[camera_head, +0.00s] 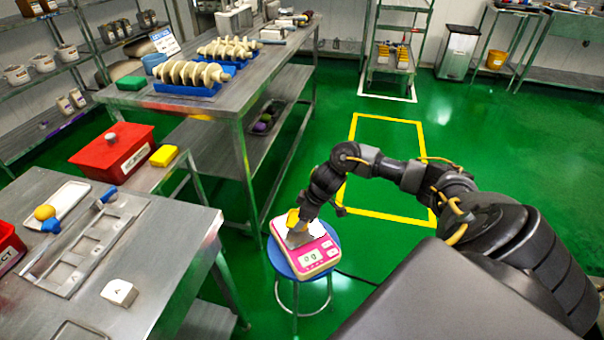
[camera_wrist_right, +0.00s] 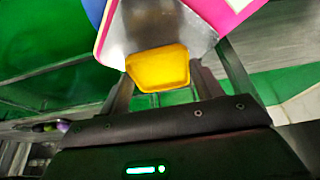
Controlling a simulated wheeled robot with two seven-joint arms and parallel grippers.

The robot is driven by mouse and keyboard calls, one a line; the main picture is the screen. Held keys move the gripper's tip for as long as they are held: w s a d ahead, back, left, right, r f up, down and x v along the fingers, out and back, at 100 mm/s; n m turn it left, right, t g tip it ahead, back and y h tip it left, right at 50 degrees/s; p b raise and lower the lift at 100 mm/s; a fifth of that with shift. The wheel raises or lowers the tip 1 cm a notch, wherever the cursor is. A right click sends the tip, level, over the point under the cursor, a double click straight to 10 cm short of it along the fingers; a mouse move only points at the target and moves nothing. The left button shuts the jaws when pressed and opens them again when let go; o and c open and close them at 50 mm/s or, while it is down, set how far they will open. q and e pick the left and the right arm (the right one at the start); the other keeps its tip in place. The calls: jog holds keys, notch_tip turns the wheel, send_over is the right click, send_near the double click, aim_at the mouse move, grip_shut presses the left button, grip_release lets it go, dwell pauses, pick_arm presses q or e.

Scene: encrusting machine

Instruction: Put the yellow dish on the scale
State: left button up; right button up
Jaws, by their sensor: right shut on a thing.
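The scale (camera_head: 318,256) is pink and white with a metal plate, and stands on a round blue-topped stool. My right gripper (camera_head: 297,232) is over the scale's plate, pointing down, shut on the yellow dish (camera_head: 293,217). In the right wrist view the yellow dish (camera_wrist_right: 158,68) sits between the two fingers, and the scale's metal plate (camera_wrist_right: 160,28) is behind it. I cannot tell whether the dish touches the plate. The gripper partly hides the plate in the head view. My left gripper is not in view.
The stool (camera_head: 312,272) stands on open green floor beside a long metal table (camera_head: 225,95). A nearer metal table (camera_head: 150,270) holds a white tray (camera_head: 65,200) and a red box (camera_head: 110,150) is behind it. A yellow floor marking (camera_head: 385,117) lies beyond my arm.

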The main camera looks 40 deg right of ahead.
jog(key=shift+s+f+b, duration=0.1)
jog(key=shift+f+b, duration=0.2)
jog(key=shift+f, duration=0.55)
dwell(0.5)
jog(key=shift+d+f, duration=0.1)
jog(key=shift+f, duration=0.35)
dwell(0.6)
jog(key=o, duration=1)
jog(key=shift+o, duration=0.6)
jog(key=shift+o, duration=0.7)
